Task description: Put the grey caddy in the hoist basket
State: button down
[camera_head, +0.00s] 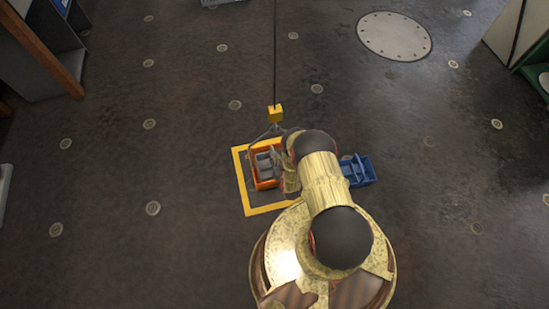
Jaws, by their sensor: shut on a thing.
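The hoist basket (266,184) is orange and sits within a yellow square marked on the floor. It hangs from a yellow hook block (275,113) on a dark cable. The grey caddy (264,161) shows inside the basket's outline, seen from above. My gripper (278,162) is at the right side of the caddy and is shut on it. My arm covers the right side of the basket and most of the fingers. I cannot tell whether the caddy touches the basket floor.
A blue caddy or bin (357,170) stands on the floor just right of my arm. A yellow floor outline (243,187) surrounds the basket. Shelving units stand at the upper left (45,50) and upper right (520,40). The floor between is mostly clear, with a round plate (394,36).

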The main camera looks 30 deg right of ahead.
jog(key=c, duration=1.8)
grip_release()
